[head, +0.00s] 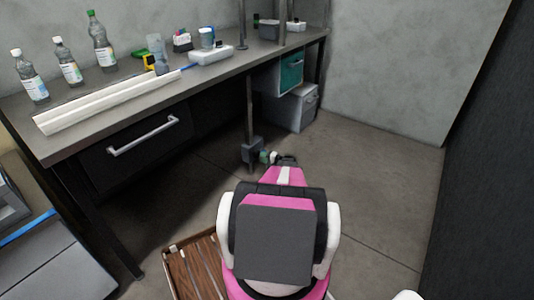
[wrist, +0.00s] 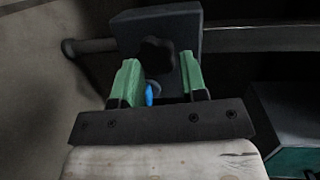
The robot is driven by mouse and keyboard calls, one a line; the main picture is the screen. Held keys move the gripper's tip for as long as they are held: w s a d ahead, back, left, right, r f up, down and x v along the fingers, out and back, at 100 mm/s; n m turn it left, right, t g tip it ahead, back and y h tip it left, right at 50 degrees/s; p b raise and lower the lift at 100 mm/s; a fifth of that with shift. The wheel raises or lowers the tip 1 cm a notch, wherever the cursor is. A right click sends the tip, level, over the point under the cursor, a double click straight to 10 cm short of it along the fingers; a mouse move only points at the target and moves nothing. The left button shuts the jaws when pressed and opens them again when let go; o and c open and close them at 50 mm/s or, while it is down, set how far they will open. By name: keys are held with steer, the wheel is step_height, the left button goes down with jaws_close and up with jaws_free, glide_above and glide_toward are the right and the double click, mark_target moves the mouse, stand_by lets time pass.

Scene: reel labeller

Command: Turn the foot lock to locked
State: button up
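The foot lock is a dark block (head: 252,147) low on the upright post under the bench. In the wrist view the block (wrist: 190,25) fills the upper middle, with a black lobed knob (wrist: 156,54) on its face. My gripper (wrist: 159,68) has two green fingers set apart, one on each side of the knob. I cannot tell whether either finger touches it. A small blue piece (wrist: 149,94) shows between the fingers, below the knob. In the head view my gripper (head: 265,157) is at the block, small and partly hidden by my arm.
The grey bench (head: 75,135) stands above and left, with bottles, a long white profile (head: 110,100) and small items on it. Grey and teal boxes (head: 292,108) stand behind the post. A wooden slatted piece (head: 195,268) lies left of my arm. The floor at right is clear.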

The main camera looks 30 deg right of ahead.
mark_target(263, 151)
steer(key=d+f+m+t+h, duration=0.25)
steer(key=d+f, duration=0.25)
steer(key=d, duration=0.6)
steer(key=x, duration=1)
steer(key=shift+a+r, duration=0.2)
steer(key=shift+a, duration=0.05)
steer(key=shift+s+y, duration=0.1)
steer(key=shift+y, duration=0.15)
jaws_close()
